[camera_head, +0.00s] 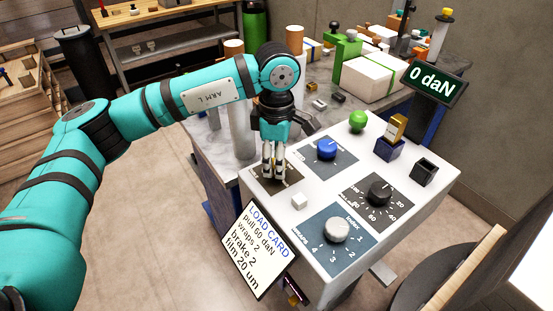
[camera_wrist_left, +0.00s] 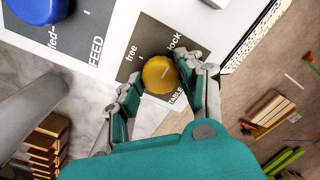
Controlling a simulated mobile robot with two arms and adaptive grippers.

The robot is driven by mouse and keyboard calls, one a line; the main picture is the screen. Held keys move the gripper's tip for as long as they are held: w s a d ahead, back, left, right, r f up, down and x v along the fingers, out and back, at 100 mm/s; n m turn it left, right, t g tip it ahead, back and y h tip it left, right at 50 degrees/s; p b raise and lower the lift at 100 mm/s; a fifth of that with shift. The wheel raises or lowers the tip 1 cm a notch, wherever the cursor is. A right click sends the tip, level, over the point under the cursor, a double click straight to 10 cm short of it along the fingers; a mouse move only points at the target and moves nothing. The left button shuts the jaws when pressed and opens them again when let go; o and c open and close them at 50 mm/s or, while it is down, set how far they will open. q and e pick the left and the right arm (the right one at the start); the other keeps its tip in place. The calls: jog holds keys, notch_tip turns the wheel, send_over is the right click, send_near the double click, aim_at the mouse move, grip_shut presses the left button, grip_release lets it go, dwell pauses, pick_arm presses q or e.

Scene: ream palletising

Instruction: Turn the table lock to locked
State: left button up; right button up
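The table lock is a round yellow knob (camera_wrist_left: 158,75) on a dark plate (camera_wrist_left: 139,51) lettered "free", "lock" and "TABLE" in the left wrist view. A short light mark on the knob points up and to the right. My left gripper (camera_wrist_left: 160,78) has a finger on each side of the knob, with slight gaps showing. In the head view, my left gripper (camera_head: 273,172) points down at the console's left corner plate (camera_head: 290,185) and hides the knob. My right gripper is not in view.
The white console (camera_head: 316,190) also carries a blue knob (camera_head: 327,149), a black knob (camera_head: 379,190), a grey wraps knob (camera_head: 337,230) and a green button (camera_head: 358,121). A load card (camera_head: 258,247) hangs in front. A display (camera_head: 437,80) reads 0 daN.

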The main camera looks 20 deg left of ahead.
pick_arm(q)
jog(key=o, duration=0.4)
jog(key=shift+o, duration=0.2)
notch_tip(320, 180, up, 12)
dwell(0.5)
